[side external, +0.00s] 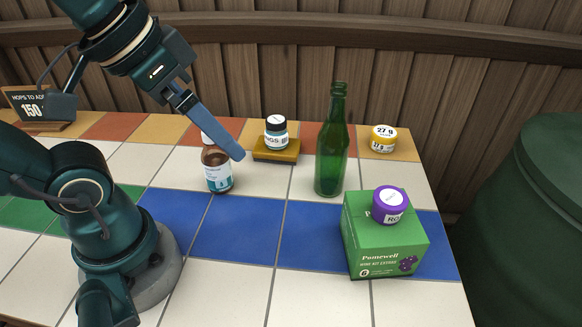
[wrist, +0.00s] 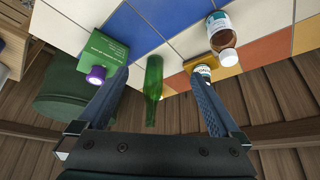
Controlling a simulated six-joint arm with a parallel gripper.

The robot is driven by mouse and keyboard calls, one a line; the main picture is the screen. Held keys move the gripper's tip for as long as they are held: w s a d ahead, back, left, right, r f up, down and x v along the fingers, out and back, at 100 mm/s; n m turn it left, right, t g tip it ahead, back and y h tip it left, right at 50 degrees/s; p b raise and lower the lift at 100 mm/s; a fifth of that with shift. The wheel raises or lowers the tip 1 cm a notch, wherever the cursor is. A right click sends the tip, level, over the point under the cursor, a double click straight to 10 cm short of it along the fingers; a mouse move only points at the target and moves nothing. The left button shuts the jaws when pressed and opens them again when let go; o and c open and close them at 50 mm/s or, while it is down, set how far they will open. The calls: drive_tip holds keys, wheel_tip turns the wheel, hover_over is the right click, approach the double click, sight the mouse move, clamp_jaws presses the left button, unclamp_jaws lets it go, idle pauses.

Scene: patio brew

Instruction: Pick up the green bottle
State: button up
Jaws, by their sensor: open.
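The green bottle (side external: 333,148) stands upright on the tiled table, right of the middle in the side view. It also shows in the wrist view (wrist: 153,80), between the two fingers but farther off. My gripper (side external: 215,132) is up at the left in the side view, apart from the bottle, and only one finger shows clearly there. In the wrist view the fingers of my gripper (wrist: 160,88) are wide apart with nothing held between them.
A brown bottle (side external: 218,170) stands left. A small jar (side external: 276,130) sits on a yellow block (side external: 276,152). A green box (side external: 385,240) bears a purple-lidded jar (side external: 390,205). A yellow jar (side external: 383,138) stands behind right. A sign (side external: 30,106) stands far left. Wooden fence (side external: 400,60) behind.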

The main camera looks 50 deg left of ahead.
wheel_tip(320, 180, up, 6)
drive_tip(key=m+t+y, duration=0.6)
drive_tip(key=m+y, duration=0.1)
drive_tip(key=m, duration=2.2)
hover_over(330, 153)
drive_tip(key=f, duration=1.7)
drive_tip(key=shift+w+a+f, duration=0.2)
drive_tip(key=shift+w, duration=0.05)
drive_tip(key=shift+f, duration=0.25)
drive_tip(key=shift+w+a+f, duration=0.15)
drive_tip(key=shift+w+a, duration=0.05)
drive_tip(key=shift+w, duration=0.05)
drive_tip(key=shift+x, duration=2.2)
